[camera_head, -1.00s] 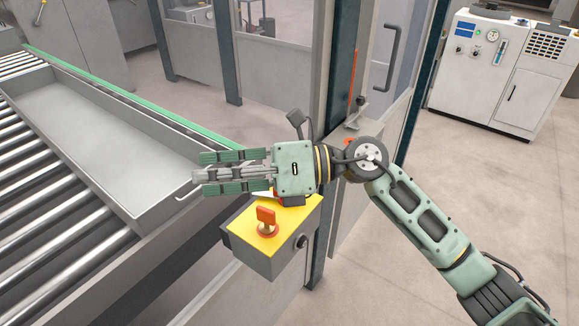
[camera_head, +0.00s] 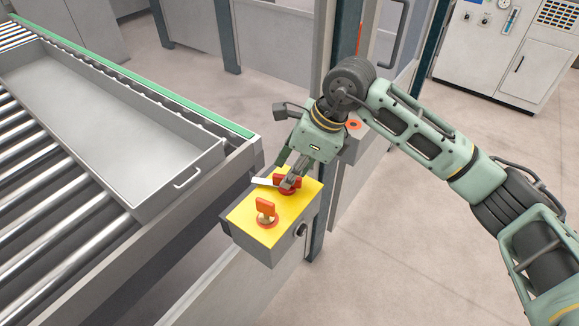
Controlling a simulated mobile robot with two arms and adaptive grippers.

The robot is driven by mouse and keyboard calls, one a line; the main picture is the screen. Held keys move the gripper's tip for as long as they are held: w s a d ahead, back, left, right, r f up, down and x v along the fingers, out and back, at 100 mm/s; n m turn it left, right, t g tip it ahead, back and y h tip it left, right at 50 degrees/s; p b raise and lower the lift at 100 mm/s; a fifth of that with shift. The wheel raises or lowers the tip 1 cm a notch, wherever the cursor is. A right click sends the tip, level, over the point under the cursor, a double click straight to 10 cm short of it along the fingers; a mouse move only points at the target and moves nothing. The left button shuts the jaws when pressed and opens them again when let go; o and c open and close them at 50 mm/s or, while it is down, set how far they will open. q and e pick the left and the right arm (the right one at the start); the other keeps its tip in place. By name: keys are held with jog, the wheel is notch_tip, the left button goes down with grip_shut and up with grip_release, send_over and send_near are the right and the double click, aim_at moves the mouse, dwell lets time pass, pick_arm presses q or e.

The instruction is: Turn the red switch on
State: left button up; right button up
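A control box with a yellow top (camera_head: 248,228) is mounted beside the dark post. A red switch (camera_head: 266,209) stands upright on a round red base at its near end. A second red switch (camera_head: 289,182) sits at the far end, partly hidden by my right gripper (camera_head: 287,173). That gripper points down at the far switch, with its fingers at or beside it. Whether they touch or grip it cannot be told. A pale flat strip (camera_head: 264,182) shows beside the far switch. My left gripper is not in view.
A roller conveyor (camera_head: 55,235) with a grey tray (camera_head: 110,105) and its handle lies to the left. A post (camera_head: 327,40) and an orange-red button (camera_head: 353,125) are behind my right arm. A white cabinet (camera_head: 500,55) stands at the back right. Open floor lies to the right.

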jog(key=shift+a+f, duration=0.25)
jog(key=shift+f, duration=0.3)
grip_shut()
